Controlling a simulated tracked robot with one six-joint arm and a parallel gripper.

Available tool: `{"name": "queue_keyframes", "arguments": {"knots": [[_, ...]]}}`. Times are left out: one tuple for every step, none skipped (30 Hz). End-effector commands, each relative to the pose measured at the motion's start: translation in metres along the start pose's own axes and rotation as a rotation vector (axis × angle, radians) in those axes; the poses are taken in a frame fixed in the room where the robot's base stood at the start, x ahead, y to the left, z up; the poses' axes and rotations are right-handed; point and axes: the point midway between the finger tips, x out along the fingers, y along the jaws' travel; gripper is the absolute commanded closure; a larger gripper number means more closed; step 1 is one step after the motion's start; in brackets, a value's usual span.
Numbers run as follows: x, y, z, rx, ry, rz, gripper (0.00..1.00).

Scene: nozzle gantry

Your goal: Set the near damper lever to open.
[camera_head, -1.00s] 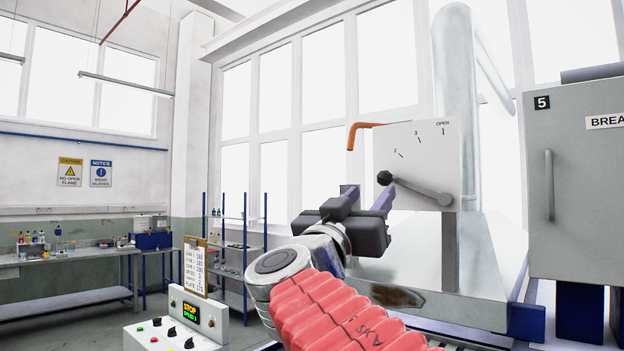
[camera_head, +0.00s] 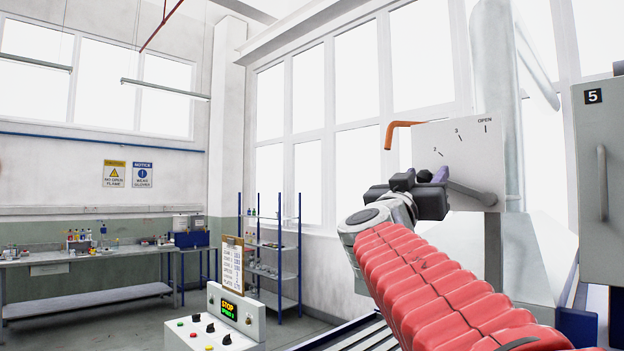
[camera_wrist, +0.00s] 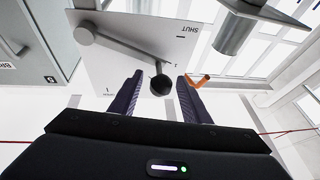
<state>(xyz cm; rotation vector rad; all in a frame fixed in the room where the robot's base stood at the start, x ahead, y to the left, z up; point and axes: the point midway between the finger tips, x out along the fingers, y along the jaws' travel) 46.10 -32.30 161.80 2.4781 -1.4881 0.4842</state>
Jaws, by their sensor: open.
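The damper lever (camera_head: 473,191) is a grey arm on a pale dial plate (camera_head: 480,150), pivoted at the plate's lower right in the head view. It points left and slightly up, below the 2 mark; OPEN is at the plate's top. In the wrist view, the lever (camera_wrist: 125,47) appears upside down, with its black knob (camera_wrist: 160,86) between my fingers, and SHUT is at the plate's upper right. My gripper (camera_wrist: 159,77) is open, one finger on each side of the knob, with gaps showing. In the head view, my gripper (camera_head: 423,178) hides part of the lever.
An orange bent handle (camera_head: 402,125) sticks out behind the plate's left edge, and shows close to my right finger in the wrist view (camera_wrist: 199,81). A grey cabinet (camera_head: 600,190) stands to the right. A control box (camera_head: 222,318) is at lower left.

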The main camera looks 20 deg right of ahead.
Motion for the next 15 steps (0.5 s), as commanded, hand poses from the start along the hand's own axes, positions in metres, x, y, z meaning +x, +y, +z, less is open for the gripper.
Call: {"name": "queue_keyframes", "arguments": {"knots": [[-0.0001,0.0,-0.0001,0.0,0.0,0.0,0.57],[-0.0002,0.0,-0.0001,0.0,0.0,0.0,0.57],[-0.0002,-0.0001,-0.0001,0.0,0.0,0.0,0.57],[-0.0003,-0.0001,-0.0001,0.0,0.0,0.0,0.57],[-0.0003,-0.0001,-0.0001,0.0,0.0,0.0,0.58],[-0.0004,-0.0002,-0.0001,0.0,0.0,0.0,0.61],[-0.0004,-0.0002,-0.0002,0.0,0.0,0.0,0.63],[-0.0004,-0.0002,-0.0002,0.0,0.0,0.0,0.65],[-0.0005,-0.0002,-0.0002,0.0,0.0,0.0,0.68],[-0.0005,-0.0002,-0.0002,0.0,0.0,0.0,0.7],[-0.0005,-0.0003,-0.0002,0.0,0.0,-0.001,0.72],[-0.0006,-0.0003,-0.0002,0.0,0.0,-0.001,0.75],[-0.0006,-0.0003,-0.0002,0.0,0.0,-0.001,0.77],[-0.0006,-0.0002,-0.0002,0.0,0.0,0.0,0.8],[-0.0006,-0.0002,-0.0002,0.0,0.0,0.0,0.82]]}}
